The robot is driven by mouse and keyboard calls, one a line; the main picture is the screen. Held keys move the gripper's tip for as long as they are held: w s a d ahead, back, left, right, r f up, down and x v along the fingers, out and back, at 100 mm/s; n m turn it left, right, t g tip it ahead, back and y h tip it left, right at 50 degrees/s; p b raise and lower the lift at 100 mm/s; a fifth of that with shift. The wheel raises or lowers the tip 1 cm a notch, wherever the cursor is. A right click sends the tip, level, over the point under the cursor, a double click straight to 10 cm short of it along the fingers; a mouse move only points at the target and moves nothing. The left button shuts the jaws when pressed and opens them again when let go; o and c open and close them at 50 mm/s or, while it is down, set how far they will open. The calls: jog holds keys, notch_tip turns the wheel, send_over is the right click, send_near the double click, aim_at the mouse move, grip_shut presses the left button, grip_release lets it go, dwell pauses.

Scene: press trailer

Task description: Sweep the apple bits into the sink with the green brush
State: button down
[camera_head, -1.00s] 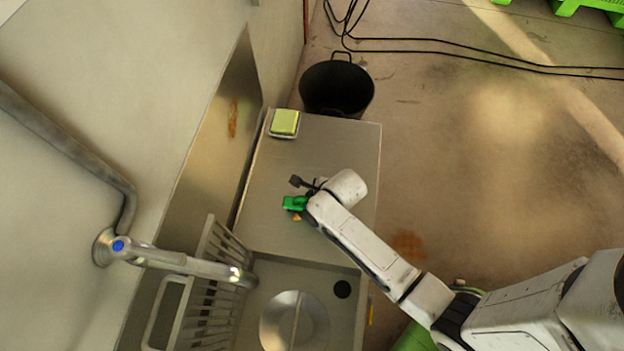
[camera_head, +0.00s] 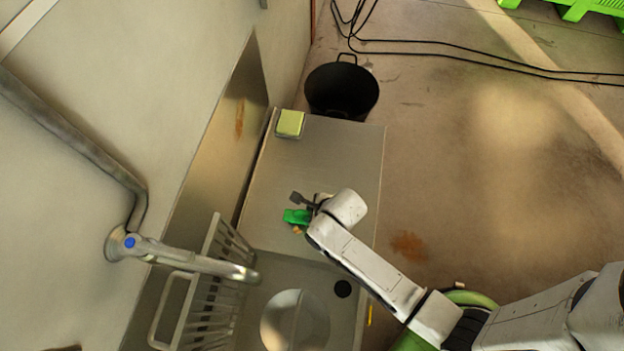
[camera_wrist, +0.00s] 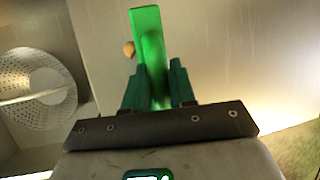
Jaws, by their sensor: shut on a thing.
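The green brush (camera_head: 297,216) is on or just above the metal counter (camera_head: 325,155), near the edge of the sink (camera_head: 318,275). My gripper (camera_wrist: 158,88) is shut on the brush, which sticks out between the fingers in the wrist view (camera_wrist: 150,40). In the head view my wrist partly covers the brush. A small orange-tan apple bit (camera_head: 297,230) lies beside the brush on its sink side. It also shows left of the brush in the wrist view (camera_wrist: 129,49). Whether other bits lie behind the brush or arm is hidden.
A yellow-green sponge (camera_head: 290,123) lies at the counter's far end. A dish rack (camera_head: 213,290) and tap (camera_head: 195,266) stand left of the sink. A round metal disc (camera_head: 294,322) is in the sink. A black bin (camera_head: 342,90) stands beyond the counter.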

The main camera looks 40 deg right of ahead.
jog(key=shift+a, duration=0.1)
jog(key=shift+s+a+p, duration=0.3)
jog(key=shift+s+a, duration=0.4)
jog(key=shift+a, duration=0.3)
jog(key=shift+s+a+p, duration=0.3)
jog(key=shift+s+a, duration=0.35)
jog(key=shift+a, duration=0.3)
jog(key=shift+s+a, duration=0.7)
jog(key=shift+a, duration=0.35)
jog(key=shift+s+a, duration=0.7)
jog(key=shift+a, duration=0.35)
jog(key=shift+r, duration=0.1)
notch_tip(320, 180, up, 9)
jog(key=p, duration=0.9)
